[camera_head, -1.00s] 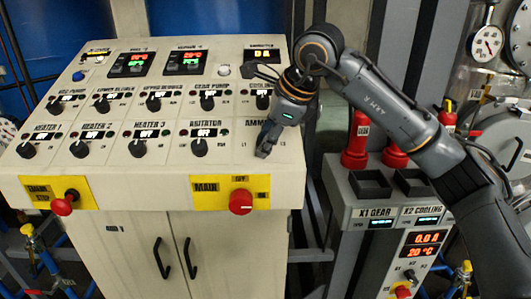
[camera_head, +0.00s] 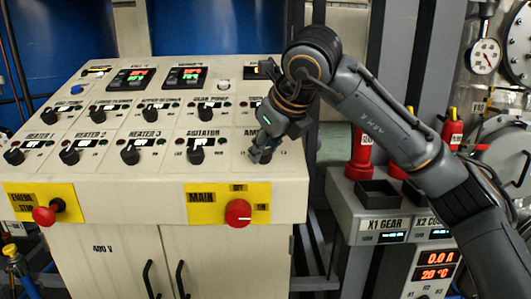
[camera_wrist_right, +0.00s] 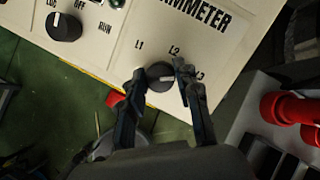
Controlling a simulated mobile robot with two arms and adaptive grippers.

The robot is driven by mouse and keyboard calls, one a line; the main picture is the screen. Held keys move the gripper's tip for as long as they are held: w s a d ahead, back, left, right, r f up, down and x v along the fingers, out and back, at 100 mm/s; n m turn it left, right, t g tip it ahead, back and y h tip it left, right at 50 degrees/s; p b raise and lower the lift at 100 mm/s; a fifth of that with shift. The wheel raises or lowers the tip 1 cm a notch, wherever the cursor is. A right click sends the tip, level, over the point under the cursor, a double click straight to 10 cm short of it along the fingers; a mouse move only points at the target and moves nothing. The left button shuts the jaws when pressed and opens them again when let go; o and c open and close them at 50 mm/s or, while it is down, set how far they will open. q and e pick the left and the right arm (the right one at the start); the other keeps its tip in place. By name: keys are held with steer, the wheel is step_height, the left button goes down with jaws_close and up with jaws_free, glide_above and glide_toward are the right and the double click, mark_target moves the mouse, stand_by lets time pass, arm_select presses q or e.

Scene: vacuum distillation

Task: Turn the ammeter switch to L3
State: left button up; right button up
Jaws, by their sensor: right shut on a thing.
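The ammeter switch is a small round black knob (camera_wrist_right: 160,84) with a pale pointer line, on the sloped cream panel under the word AMMETER. In the right wrist view the labels L1, L2 and L3 fan around it. The pale line lies roughly sideways, its right end toward the L3 side. My right gripper (camera_wrist_right: 160,76) has one finger on each side of the knob and is shut on it. In the head view my right gripper (camera_head: 261,154) covers most of the knob at the panel's lower right. My left gripper is not in view.
The agitator knob (camera_head: 196,154) sits left of my right gripper. Below are the yellow MAIN plate and its red knob (camera_head: 238,213). A grey unit (camera_head: 345,195) with black trays and red bottles (camera_head: 362,150) stands to the right, beyond a gap.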

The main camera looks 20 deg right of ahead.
stand_by(0.3)
steer(key=o, duration=1.1)
steer(key=shift+o, duration=0.2)
steer(key=v, duration=1.2)
